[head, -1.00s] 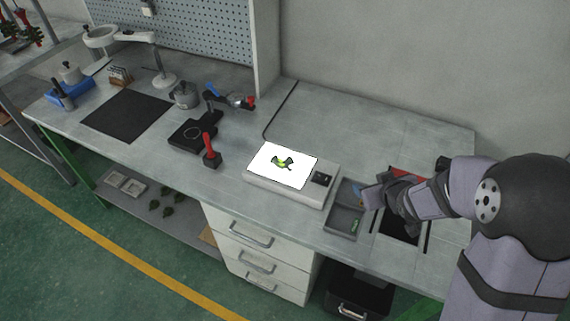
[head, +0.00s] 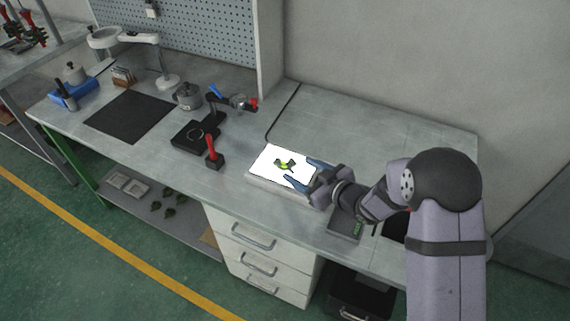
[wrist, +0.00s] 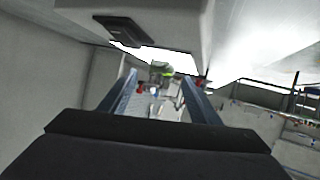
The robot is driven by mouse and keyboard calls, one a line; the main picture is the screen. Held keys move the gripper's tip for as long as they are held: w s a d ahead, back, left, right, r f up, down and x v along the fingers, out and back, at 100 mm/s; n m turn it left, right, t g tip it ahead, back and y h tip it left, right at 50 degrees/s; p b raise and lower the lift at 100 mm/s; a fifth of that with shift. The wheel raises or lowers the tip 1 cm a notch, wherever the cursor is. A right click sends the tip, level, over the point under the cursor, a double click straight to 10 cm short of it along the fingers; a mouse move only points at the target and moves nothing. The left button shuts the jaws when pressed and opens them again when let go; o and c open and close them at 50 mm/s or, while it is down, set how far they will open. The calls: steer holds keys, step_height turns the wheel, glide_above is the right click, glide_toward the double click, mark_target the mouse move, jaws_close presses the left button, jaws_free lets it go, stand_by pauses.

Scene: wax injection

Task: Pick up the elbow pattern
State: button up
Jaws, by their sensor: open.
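The elbow pattern (head: 284,164), a small dark green and bright yellow-green piece, lies on the bright white lit panel (head: 268,155) of the light box in the head view. My gripper (head: 300,174) is open and empty just to its right, low over the panel's right part, with its blue fingers pointing left toward the piece. In the wrist view the two fingers (wrist: 154,92) stand apart, and a small greenish piece (wrist: 161,70) shows beyond them against the bright panel. The gap between fingertips and piece is hard to judge.
A red-handled tool (head: 212,152) stands left of the light box. A black stand (head: 194,136) and a dark mat (head: 128,116) lie further left. Bare bench shows behind the light box.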

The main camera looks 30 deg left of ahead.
mark_target(291, 168)
steer(key=shift+p+x, duration=0.95)
steer(key=shift+x, duration=1.1)
steer(key=shift+w+a, duration=0.1)
steer(key=shift+a, duration=0.5)
steer(key=c, duration=1.1)
steer(key=shift+r+b, duration=0.65)
steer(key=shift+r, duration=4.35)
